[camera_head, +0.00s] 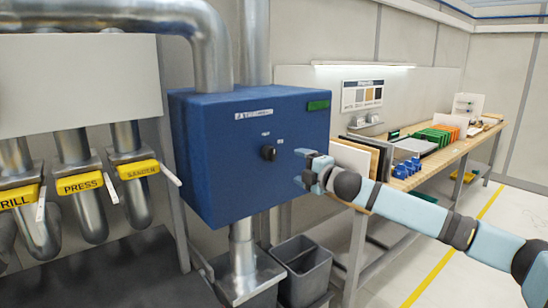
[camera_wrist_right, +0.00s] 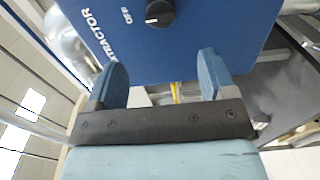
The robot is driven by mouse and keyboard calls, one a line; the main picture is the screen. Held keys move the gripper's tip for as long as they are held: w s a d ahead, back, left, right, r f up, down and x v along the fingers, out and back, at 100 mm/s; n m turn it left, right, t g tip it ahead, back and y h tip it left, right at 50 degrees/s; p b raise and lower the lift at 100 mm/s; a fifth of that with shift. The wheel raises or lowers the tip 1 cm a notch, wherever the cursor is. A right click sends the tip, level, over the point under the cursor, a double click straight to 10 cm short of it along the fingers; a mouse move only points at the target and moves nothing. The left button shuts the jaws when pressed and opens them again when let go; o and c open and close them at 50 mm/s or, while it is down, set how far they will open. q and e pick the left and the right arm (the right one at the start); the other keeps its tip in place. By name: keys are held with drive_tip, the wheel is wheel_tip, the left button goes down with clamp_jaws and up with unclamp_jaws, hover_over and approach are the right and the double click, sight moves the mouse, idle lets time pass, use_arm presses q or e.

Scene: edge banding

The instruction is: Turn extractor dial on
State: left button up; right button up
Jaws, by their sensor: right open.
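The blue extractor box (camera_head: 220,160) hangs at the centre-left of the head view, with metal ducts above and below it. Its black dial (camera_head: 268,153) sits on the front face, with small labels around it. In the right wrist view the dial (camera_wrist_right: 159,12) is at the top, beside the word OFF, ahead of my fingers. My right gripper (camera_head: 300,167) is open and empty, just right of the dial in the head view and apart from it. In the right wrist view its two blue fingers (camera_wrist_right: 162,78) are spread wide. My left gripper is not in view.
Grey bins (camera_head: 302,268) are below the box. A wooden workbench (camera_head: 440,155) with panels and coloured racks runs along the right. The floor at the lower right is clear.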

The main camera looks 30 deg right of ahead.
sight(274, 155)
drive_tip(key=w+p, duration=0.1)
drive_tip(key=w, duration=0.3)
drive_tip(key=w+a+p, duration=0.1)
drive_tip(key=w, duration=0.7)
drive_tip(key=shift+w+a+p, duration=0.15)
drive_tip(key=shift+w+p, duration=0.15)
drive_tip(key=shift+p, duration=0.1)
drive_tip(key=shift+w, duration=0.6)
drive_tip(key=c, duration=0.9)
